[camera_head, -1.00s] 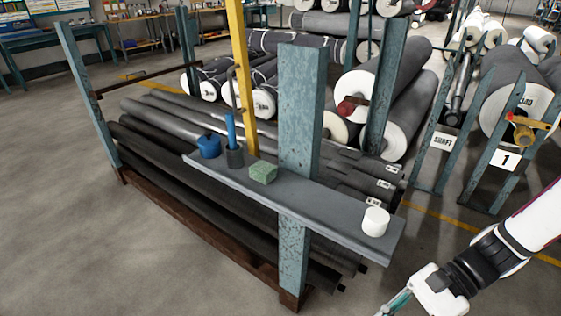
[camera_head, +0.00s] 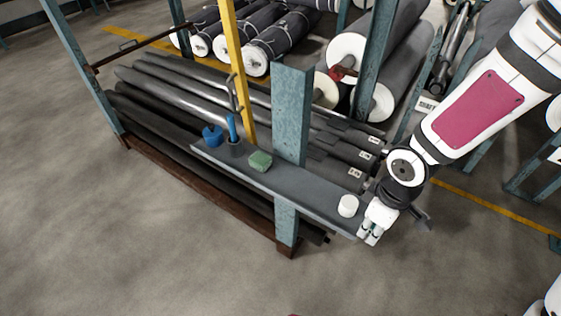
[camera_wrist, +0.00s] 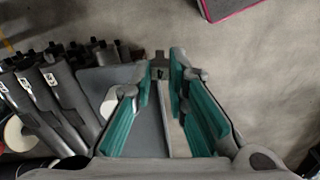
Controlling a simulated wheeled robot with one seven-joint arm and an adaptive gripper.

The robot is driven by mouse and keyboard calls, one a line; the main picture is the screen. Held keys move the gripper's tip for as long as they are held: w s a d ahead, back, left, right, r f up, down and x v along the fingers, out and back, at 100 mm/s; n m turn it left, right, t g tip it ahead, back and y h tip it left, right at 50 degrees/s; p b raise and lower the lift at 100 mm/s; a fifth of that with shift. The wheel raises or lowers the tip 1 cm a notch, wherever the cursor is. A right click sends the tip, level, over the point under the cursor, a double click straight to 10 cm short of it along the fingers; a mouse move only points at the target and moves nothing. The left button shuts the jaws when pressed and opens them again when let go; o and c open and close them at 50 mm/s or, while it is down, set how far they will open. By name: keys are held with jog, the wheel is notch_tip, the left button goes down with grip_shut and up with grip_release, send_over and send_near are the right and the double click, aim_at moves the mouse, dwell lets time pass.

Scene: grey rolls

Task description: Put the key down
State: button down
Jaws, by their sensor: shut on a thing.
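My gripper (camera_head: 369,238) points down at the right end of the grey shelf (camera_head: 312,190), just right of a white cylinder (camera_head: 348,206). In the wrist view its teal-padded fingers (camera_wrist: 166,62) stand apart at their bases, with a small dark grey notched piece (camera_wrist: 159,66) between the tips. I take this piece for the key; most of its shape is hidden. The shelf's end (camera_wrist: 148,132) lies below the fingers in the wrist view, with the white cylinder (camera_wrist: 108,103) at left. I cannot tell whether the key touches the shelf.
A green block (camera_head: 260,161), a blue tool in a dark cup (camera_head: 233,148) and a blue pot (camera_head: 212,137) stand farther left on the shelf. A teal post (camera_head: 291,115) rises beside it. Dark rolls (camera_head: 190,95) lie behind. Clear floor (camera_head: 120,240) is in front.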

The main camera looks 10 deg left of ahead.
jog(key=a+r+n, duration=0.1)
jog(key=a+r, duration=0.1)
send_over(320, 196)
jog(key=shift+s+d+f+n+y+p, duration=0.1)
jog(key=shift+f+n+y+p, duration=0.3)
jog(key=shift+f, duration=0.4)
jog(key=shift+f+p, duration=0.3)
jog(key=shift+f, duration=1.45)
jog(key=c, duration=1.6)
grip_release()
jog(key=shift+o, duration=0.2)
notch_tip(320, 196, up, 12)
jog(key=shift+d, duration=0.3)
jog(key=shift+d+r, duration=0.1)
